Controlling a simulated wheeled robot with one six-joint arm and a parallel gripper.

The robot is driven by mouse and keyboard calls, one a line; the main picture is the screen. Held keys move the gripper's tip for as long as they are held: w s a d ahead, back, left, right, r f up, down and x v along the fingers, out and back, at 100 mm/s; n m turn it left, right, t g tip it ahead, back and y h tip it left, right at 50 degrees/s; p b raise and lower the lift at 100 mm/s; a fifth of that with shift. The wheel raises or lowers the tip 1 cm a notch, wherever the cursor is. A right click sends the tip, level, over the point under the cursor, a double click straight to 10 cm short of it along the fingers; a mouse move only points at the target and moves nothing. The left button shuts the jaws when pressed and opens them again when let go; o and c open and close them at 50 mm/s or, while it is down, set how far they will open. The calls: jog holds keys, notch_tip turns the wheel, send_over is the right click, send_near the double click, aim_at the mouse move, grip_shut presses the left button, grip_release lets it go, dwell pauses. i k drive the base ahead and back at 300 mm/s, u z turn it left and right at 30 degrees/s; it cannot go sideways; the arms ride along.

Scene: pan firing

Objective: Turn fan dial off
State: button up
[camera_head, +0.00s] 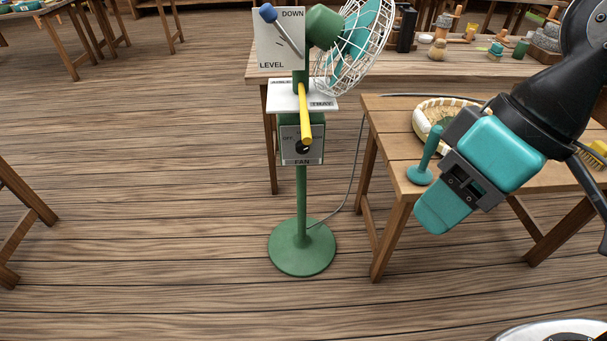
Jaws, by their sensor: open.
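The fan (354,45) has a teal rotor in a white wire cage on a green stand with a round base (302,247). A yellow rod (305,115) hangs in front and hides part of the panel and lettering, so I cannot tell the dial's setting. My gripper (463,181), teal and dark grey, is open and empty at the right, well apart from the dial.
A wooden table (392,135) stands right of the fan, under my arm, with a woven basket (436,112) and a teal round-based peg (425,160). A white LEVEL plate (272,50) with a blue-knobbed lever is above the shelf. Floor left of the stand is clear.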

aim_at(301, 149)
jog(key=k, duration=0.35)
jog(key=u, duration=1.1)
jog(key=i, duration=0.95)
